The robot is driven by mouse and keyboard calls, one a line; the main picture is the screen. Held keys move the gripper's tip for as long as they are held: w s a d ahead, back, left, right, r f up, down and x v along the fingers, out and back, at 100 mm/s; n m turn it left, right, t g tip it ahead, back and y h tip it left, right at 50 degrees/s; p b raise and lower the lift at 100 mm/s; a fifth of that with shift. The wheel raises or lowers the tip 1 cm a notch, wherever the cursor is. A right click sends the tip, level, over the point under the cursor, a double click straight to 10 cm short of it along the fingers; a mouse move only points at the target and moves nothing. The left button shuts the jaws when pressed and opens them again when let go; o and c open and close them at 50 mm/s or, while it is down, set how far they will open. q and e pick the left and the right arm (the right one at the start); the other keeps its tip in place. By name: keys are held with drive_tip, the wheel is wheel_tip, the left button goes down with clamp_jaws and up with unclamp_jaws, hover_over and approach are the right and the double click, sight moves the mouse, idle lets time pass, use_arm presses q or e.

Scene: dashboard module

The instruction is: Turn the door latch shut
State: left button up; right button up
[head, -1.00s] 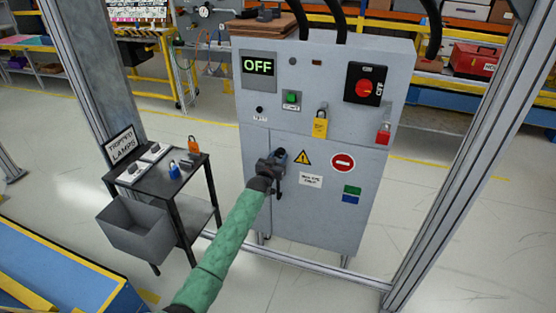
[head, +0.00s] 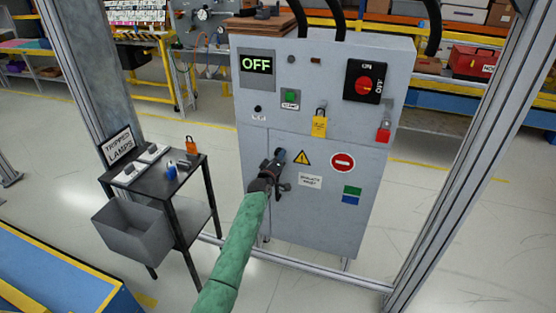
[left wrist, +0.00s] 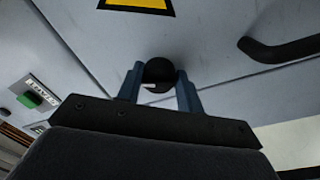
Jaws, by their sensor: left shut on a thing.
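The grey cabinet door (head: 320,220) stands closed under the panel that reads OFF. My left gripper (head: 280,156) is at the door's upper left, beside the yellow warning triangle (head: 302,158). In the left wrist view, the blue fingers of my left gripper (left wrist: 160,85) are on both sides of a round black latch knob (left wrist: 159,72) and shut on it. Most of the knob is hidden by the gripper in the head view. A black door handle (head: 283,188) is just below the gripper; it also shows in the left wrist view (left wrist: 285,48). My right gripper is out of view.
A red rotary switch (head: 364,85), a green start button (head: 290,97), a yellow padlock (head: 319,124) and a red padlock (head: 383,132) are on the panel above. A small black table (head: 150,187) with a grey bin (head: 133,231) stands left. Metal posts frame the cabinet.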

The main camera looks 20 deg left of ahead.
use_arm(q)
drive_tip(key=shift+r+n, duration=0.1)
drive_tip(key=shift+n, duration=2.1)
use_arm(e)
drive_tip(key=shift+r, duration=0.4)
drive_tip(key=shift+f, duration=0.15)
use_arm(q)
drive_tip(key=o, duration=1)
drive_tip(key=shift+s, duration=0.6)
drive_tip(key=shift+s+a+f+b, duration=0.15)
drive_tip(key=shift+s+b, duration=0.3)
drive_tip(key=shift+s, duration=1.25)
drive_tip(key=shift+s+f+b, duration=0.1)
drive_tip(key=shift+s+b, duration=0.3)
drive_tip(key=shift+s, duration=1.25)
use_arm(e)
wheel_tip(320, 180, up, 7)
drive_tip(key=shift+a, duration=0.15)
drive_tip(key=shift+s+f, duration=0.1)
